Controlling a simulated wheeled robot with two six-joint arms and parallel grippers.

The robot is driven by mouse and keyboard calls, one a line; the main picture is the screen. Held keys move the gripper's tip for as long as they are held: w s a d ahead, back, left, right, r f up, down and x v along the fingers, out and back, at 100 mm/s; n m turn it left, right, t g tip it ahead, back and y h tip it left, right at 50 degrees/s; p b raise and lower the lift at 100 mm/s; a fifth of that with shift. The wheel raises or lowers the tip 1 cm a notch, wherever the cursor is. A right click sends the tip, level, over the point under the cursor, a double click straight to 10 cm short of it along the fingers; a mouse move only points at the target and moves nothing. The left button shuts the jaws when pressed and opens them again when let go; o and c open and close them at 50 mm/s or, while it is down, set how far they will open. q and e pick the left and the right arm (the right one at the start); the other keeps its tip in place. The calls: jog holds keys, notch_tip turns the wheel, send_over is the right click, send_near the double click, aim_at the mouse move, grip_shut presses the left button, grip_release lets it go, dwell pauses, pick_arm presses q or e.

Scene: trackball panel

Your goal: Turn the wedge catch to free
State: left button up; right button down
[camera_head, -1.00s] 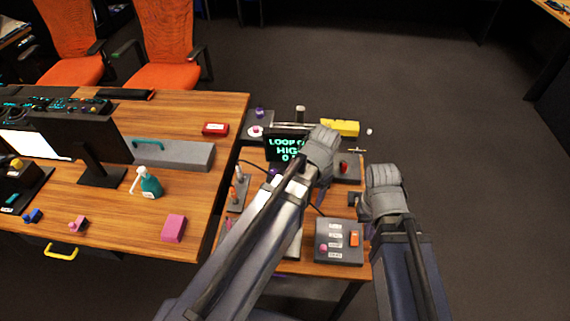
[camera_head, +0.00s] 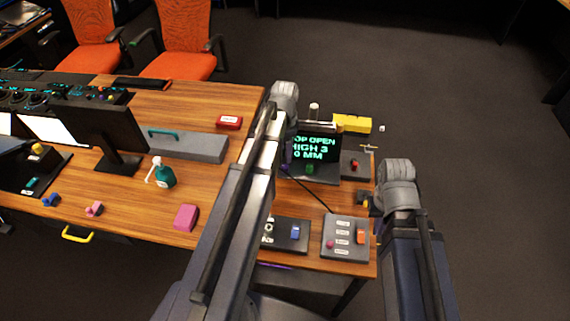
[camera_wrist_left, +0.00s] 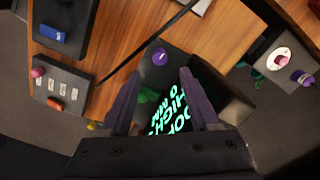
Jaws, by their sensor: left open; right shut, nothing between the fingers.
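I cannot tell for sure which part is the wedge catch. A small yellow and dark fitting (camera_head: 364,199) sits at the table's right edge. The display (camera_head: 312,150) reads "OPEN", "HIGH 3" and "0 MM", with a green knob (camera_head: 310,169) in front. My left gripper (camera_wrist_left: 160,88) is open and empty in the left wrist view, its fingers over the display (camera_wrist_left: 172,108) and a purple knob (camera_wrist_left: 160,57). In the head view its wrist is left of the display and its fingers are hidden. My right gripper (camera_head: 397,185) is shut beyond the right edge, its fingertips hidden.
A panel with a pink knob and orange switch (camera_head: 360,237) and a panel with a blue switch (camera_head: 295,231) lie near the front. A red button box (camera_head: 354,165) and yellow block (camera_head: 352,123) stand farther back. A larger desk (camera_head: 200,105) adjoins left.

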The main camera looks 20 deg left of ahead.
aim_at(285, 166)
pick_arm(q)
jog(key=shift+f+b, duration=3.8)
jog(key=shift+f, duration=0.1)
pick_arm(e)
jog(key=shift+f, duration=3.85)
pick_arm(q)
grip_shut()
